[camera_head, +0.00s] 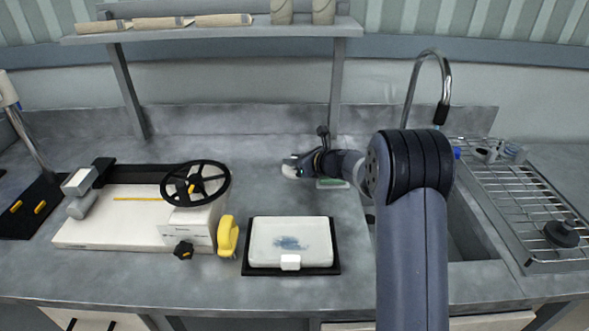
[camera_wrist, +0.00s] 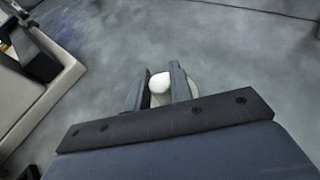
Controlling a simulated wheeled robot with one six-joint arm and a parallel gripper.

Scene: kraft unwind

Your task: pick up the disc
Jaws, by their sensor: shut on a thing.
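The disc (camera_head: 289,171) is a small pale round piece at the back middle of the counter, mostly covered by my gripper (camera_head: 294,164) in the head view. In the wrist view my gripper (camera_wrist: 160,84) has its two dark fingers on either side of a white rounded knob (camera_wrist: 159,82), and it is shut on it. A pale rim shows beyond the right finger. I cannot tell whether the disc touches the counter or is lifted.
A white machine with a black handwheel (camera_head: 195,184) stands at left, with a yellow object (camera_head: 228,236) beside it. A white-lidded tray (camera_head: 291,242) lies in front. A sink with a tall faucet (camera_head: 445,85) and wire rack (camera_head: 535,215) is at right. A shelf (camera_head: 210,33) spans above.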

